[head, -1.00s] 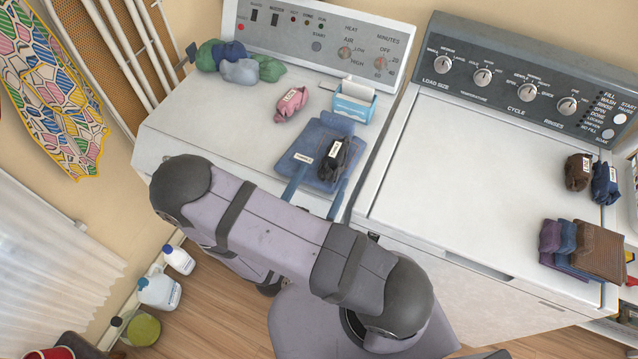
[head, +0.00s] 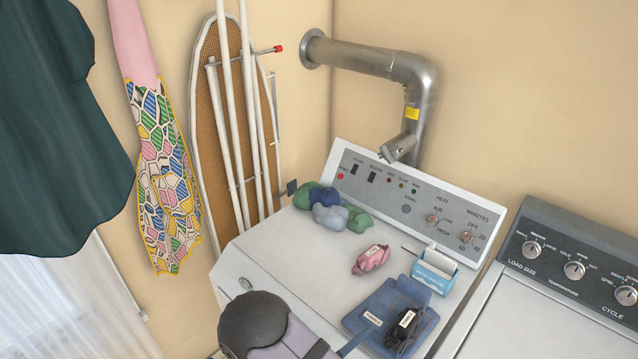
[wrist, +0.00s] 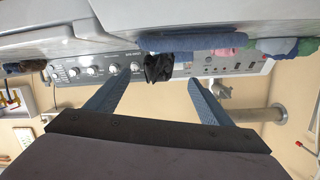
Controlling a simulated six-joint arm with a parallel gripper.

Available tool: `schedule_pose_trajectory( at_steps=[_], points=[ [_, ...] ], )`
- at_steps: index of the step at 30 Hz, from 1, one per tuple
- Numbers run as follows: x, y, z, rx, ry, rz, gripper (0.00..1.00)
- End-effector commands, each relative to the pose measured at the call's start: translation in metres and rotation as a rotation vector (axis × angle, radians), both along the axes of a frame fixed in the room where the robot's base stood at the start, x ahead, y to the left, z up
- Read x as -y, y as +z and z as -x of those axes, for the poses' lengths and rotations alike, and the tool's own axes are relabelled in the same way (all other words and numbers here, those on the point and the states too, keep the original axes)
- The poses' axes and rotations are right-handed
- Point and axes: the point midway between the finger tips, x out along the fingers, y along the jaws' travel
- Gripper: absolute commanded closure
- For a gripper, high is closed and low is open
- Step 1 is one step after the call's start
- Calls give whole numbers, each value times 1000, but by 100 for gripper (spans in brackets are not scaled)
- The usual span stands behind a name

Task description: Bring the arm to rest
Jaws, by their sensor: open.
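My gripper (wrist: 160,82) is open in the wrist view, its two blue-grey fingers spread apart with nothing held. That view is upside down. Beyond the fingers shows a black bundle (wrist: 157,67). In the head view the black bundle (head: 409,327) with a white tag lies on a folded blue cloth (head: 376,308) on the white dryer (head: 265,256). My arm (head: 255,322) enters at the bottom of the head view. Part of one finger shows by the cloth's lower left edge; the rest of the gripper is cut off there.
Green and blue bundles (head: 330,212), a pink tagged bundle (head: 371,260) and a light-blue box (head: 434,272) stand on the dryer. A washer (head: 575,320) is to the right. A metal duct (head: 370,60), ironing board (head: 232,120) and hanging clothes (head: 60,125) are at the wall.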

Motion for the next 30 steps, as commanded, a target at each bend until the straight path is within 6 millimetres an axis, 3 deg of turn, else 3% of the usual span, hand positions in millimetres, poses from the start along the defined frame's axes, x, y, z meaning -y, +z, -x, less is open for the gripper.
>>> schedule_pose_trajectory(
  at_steps=[1, 2, 5, 9, 13, 17, 20, 23, 30],
  points=[
    [-6, 17, -4, 17, -38, -115, 26],
    [-11, 15, -7, 17, -58, -190, 26],
    [-34, -3, -21, -45, -77, -418, 26],
    [-74, -23, -45, -238, 30, -642, 26],
    [-104, -22, -54, -436, 209, -755, 26],
    [-120, -6, -46, -626, 413, -788, 26],
    [-118, 8, -29, -771, 565, -762, 26],
    [-102, 22, -4, -918, 695, -696, 26],
    [-43, 42, 61, -1218, 848, -506, 26]
  ],
)
